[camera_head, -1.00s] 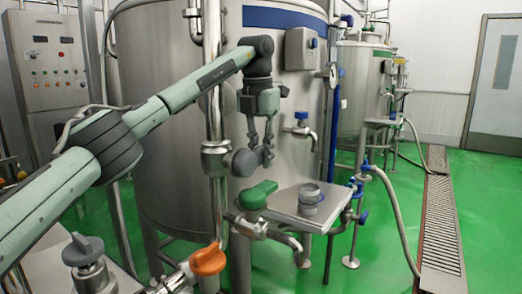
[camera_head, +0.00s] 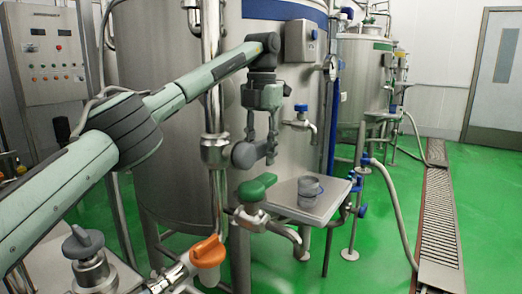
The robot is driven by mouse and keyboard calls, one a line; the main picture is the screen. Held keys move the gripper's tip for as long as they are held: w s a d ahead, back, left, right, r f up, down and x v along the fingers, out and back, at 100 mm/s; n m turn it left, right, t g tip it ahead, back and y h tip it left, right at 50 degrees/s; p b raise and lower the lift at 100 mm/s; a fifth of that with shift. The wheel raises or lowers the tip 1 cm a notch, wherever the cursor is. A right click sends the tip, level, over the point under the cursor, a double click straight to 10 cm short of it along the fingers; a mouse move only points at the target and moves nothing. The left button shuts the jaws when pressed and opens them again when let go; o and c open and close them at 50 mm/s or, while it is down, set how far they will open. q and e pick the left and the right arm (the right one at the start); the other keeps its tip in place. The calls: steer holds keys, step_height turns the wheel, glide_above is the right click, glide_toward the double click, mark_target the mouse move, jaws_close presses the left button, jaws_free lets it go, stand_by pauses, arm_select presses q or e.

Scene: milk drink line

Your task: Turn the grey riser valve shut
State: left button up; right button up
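The grey riser valve (camera_head: 245,155) has a rounded grey handle beside the steel riser pipe (camera_head: 215,120), on its right. It stands in front of a large steel tank. My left gripper (camera_head: 263,155) points down at this handle from above. Its two fingers are spread apart, one behind the handle's top and the other at its right end. Whether they touch the handle cannot be told. A second grey valve (camera_head: 83,242) stands on its own fitting at the lower left. My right gripper is out of view.
An orange valve (camera_head: 208,252) and a green valve (camera_head: 257,188) sit below the gripper. A steel shelf (camera_head: 318,212) with a grey cup (camera_head: 309,190) is to the right. A blue-handled tap (camera_head: 301,112) is on the tank.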

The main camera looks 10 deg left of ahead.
mark_target(262, 141)
arm_select(q)
steer(key=shift+r, duration=0.1)
step_height(262, 141, up, 6)
steer(key=shift+d+r, duration=0.1)
steer(key=shift+r, duration=0.65)
stand_by(0.4)
